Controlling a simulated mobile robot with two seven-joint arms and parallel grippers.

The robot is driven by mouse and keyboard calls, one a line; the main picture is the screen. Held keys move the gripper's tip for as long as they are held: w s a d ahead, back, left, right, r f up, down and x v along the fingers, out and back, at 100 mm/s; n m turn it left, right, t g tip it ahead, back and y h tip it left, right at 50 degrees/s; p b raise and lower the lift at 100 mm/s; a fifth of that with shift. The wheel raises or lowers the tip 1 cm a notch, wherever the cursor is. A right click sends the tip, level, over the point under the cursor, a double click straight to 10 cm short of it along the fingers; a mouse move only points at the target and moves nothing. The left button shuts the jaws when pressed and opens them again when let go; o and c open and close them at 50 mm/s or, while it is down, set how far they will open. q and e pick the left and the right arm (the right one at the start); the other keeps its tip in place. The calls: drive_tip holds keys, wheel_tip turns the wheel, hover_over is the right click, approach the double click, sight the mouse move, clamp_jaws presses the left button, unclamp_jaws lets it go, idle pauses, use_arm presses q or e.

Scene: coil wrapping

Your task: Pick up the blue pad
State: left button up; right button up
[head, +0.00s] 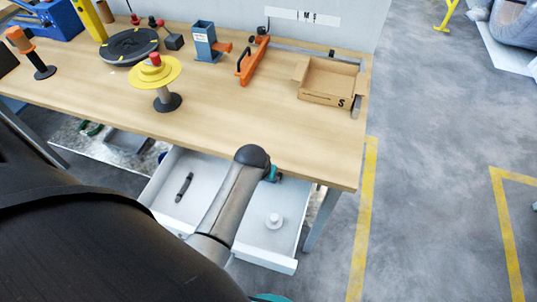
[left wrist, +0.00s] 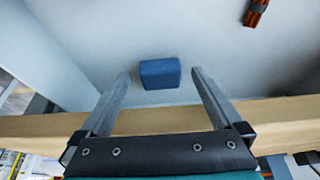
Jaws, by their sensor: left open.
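The blue pad (left wrist: 160,73) is a small blue block lying on the pale floor of what looks like the open drawer, in the left wrist view. My left gripper (left wrist: 160,80) is open, its two fingers on either side of the pad in the picture. I see no finger touching the pad, and the height between them is hard to judge. In the head view my left arm reaches over the open white drawer (head: 255,228). My left fingers and the pad are hidden there. My right gripper is not in view.
The wooden table (head: 240,125) overhangs the drawer's back. A dark tool (head: 184,187) and a white round piece (head: 274,221) lie in the drawer. A reddish-brown item (left wrist: 256,12) lies near the pad. A cardboard box (head: 327,82) and a yellow spool (head: 155,72) stand on the table.

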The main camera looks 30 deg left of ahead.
use_arm(q)
drive_tip(key=shift+b+x, duration=0.45)
drive_tip(key=shift+x, duration=1)
drive_tip(key=c, duration=1.3)
drive_tip(key=shift+o, duration=0.2)
drive_tip(key=shift+r, duration=0.1)
drive_tip(key=shift+s+r+p, duration=0.35)
drive_tip(key=shift+r+p, duration=0.1)
drive_tip(key=shift+p, duration=0.45)
drive_tip(key=s+d+r+p, duration=0.3)
drive_tip(key=s+r+p, duration=0.4)
drive_tip(key=s+p, duration=0.6)
drive_tip(key=shift+p, duration=0.7)
